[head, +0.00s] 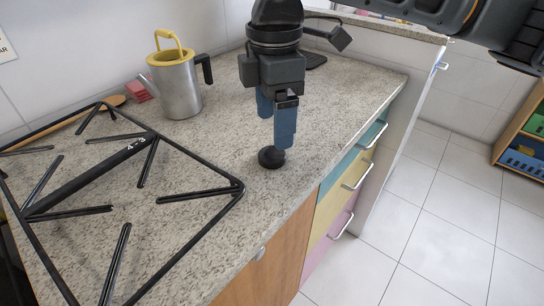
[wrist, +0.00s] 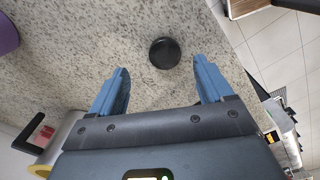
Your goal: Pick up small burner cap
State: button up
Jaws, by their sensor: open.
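The small burner cap (head: 271,157) is a black round disc lying on the speckled stone counter, to the right of the black grate. In the wrist view the cap (wrist: 164,53) lies just beyond the fingertips, a little right of the middle of the gap between them. My gripper (head: 276,122) points down close above the cap, with its blue fingers apart. In the wrist view my gripper (wrist: 161,76) is open and nothing is between its fingers. In the head view one fingertip overlaps the cap's upper edge; I cannot tell whether it touches.
A black pan-support grate (head: 200,195) lies left of the cap. A metal can with a yellow handle (head: 177,88) stands at the back left, with a red object (head: 138,92) beside it. The counter's front edge is close on the right, above coloured drawers (head: 345,180).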

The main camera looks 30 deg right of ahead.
aim_at(272, 153)
jog(key=f, duration=0.5)
jog(key=shift+s+a+f+b, duration=0.15)
jog(key=shift+s+a+b, duration=0.1)
jog(key=shift+a+b, duration=0.1)
jog(key=c, duration=1.1)
